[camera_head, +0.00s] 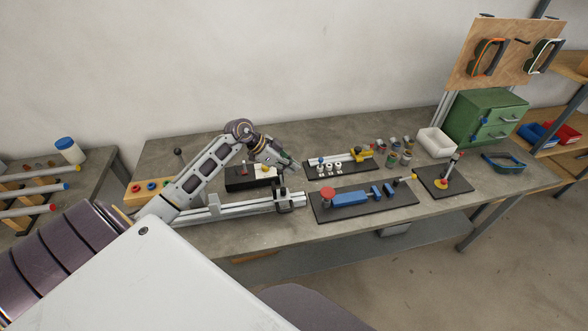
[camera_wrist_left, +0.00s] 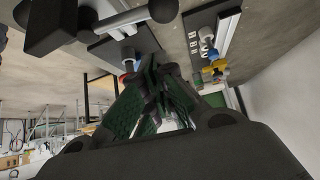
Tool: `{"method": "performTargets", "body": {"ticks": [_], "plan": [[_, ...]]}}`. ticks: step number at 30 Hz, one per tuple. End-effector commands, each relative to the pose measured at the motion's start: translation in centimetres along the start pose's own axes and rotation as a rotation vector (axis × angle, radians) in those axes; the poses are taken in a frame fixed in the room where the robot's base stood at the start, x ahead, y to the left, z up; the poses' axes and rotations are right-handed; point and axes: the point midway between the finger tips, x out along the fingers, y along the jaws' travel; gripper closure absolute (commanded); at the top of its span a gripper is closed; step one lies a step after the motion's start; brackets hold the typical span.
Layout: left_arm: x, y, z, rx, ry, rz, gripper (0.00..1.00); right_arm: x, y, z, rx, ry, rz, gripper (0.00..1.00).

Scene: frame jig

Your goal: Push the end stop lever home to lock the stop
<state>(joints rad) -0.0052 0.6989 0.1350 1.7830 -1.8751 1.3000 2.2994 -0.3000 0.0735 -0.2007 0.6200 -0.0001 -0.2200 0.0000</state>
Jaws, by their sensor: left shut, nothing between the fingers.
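The end stop is a dark block (camera_head: 283,204) on the pale metal rail (camera_head: 225,212), near the rail's right end. A dark upright part, apparently its lever (camera_head: 281,181), rises from it. In the left wrist view a pale rod with a dark round knob (camera_wrist_left: 163,9) runs from a dark block at the upper left; it looks like the lever, close by the fingers. My left gripper (camera_head: 294,166) is just above and behind the end stop, shut and empty; its fingers also show in the left wrist view (camera_wrist_left: 155,95). I cannot tell whether it touches the lever. My right gripper is not in view.
Right of the rail lies a black board (camera_head: 385,204) with blue blocks and a red knob. Behind it is another board (camera_head: 313,173) with white and yellow parts. A dark box (camera_head: 238,184) stands behind the rail. Cans, a white bin (camera_head: 436,143) and a green cabinet (camera_head: 470,118) stand farther right.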

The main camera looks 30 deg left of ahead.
Motion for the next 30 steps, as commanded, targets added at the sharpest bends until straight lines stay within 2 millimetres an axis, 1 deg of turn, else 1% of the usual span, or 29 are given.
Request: {"method": "performTargets", "body": {"ticks": [7,15,18,24,30], "plan": [[-2.3,0.1,0.0,0.002,0.000,-0.001,1.00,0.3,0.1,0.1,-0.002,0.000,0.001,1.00],[-5.9,0.2,0.0,0.001,-0.001,0.000,1.00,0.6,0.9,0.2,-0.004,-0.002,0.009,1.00],[-6.9,0.3,0.1,0.000,0.000,0.000,1.00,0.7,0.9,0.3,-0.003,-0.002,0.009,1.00],[-7.9,0.3,0.0,0.001,0.000,0.000,1.00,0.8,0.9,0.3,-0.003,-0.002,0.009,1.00],[-8.1,0.3,-0.1,0.001,0.000,0.001,1.00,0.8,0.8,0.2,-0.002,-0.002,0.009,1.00]]}}
